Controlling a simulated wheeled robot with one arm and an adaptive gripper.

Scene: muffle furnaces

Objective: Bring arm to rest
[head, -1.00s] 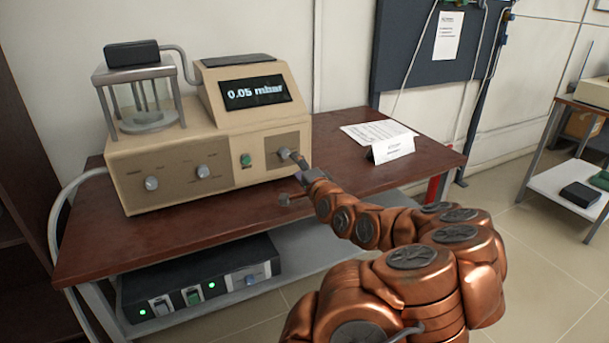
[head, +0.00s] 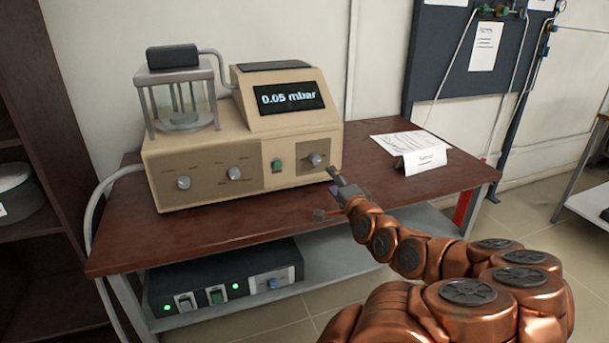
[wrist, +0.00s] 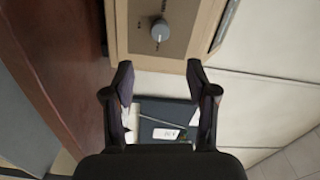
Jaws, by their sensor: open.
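My copper-coloured arm reaches in from the lower right in the head view. My gripper (head: 326,194) is open and empty, a little in front of the right end of a beige instrument (head: 215,195) that reads 0.05 mbar. In the wrist view the two dark fingers of my gripper (wrist: 160,80) stand apart with nothing between them. The instrument's right-hand knob (head: 315,160) shows just beyond the fingertips. It also shows in the wrist view, where the knob (wrist: 160,31) is clear of both fingers.
The instrument stands on a dark red-brown table (head: 125,235). A folded white card (head: 425,161) and a paper sheet (head: 395,142) lie at the table's right. A black switch unit (head: 225,280) sits on the lower shelf. A dark wall panel (head: 445,60) hangs behind.

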